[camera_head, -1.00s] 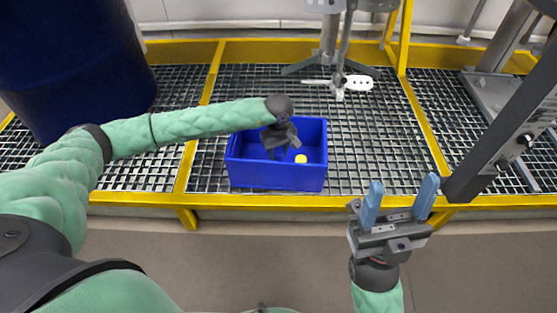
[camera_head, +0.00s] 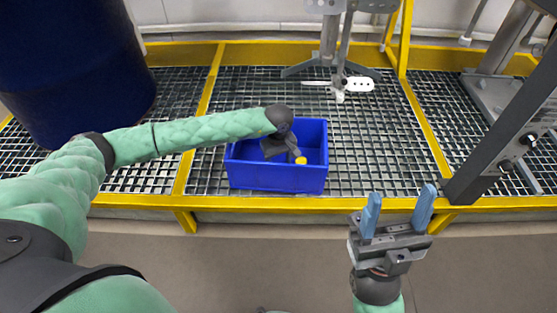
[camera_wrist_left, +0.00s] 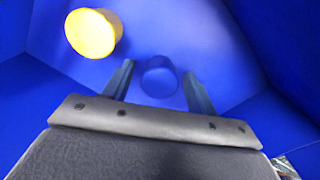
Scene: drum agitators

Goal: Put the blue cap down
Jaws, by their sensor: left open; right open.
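The blue cap (camera_wrist_left: 160,76) is in the left wrist view, low inside the blue crate, between the fingertips of my left gripper (camera_wrist_left: 158,88). The fingers are open, with a gap showing on each side of the cap. In the head view my left gripper (camera_head: 281,150) reaches down into the crate, and its wrist hides the cap there. My right gripper (camera_head: 396,212) is open and empty in front of the platform's yellow front edge.
The blue crate (camera_head: 275,178) stands on the grating (camera_head: 365,150). A yellow cap (camera_wrist_left: 93,33) lies in it beside my left gripper. A dark blue drum (camera_head: 70,70) stands at the left, and an agitator (camera_head: 340,85) stands behind the crate.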

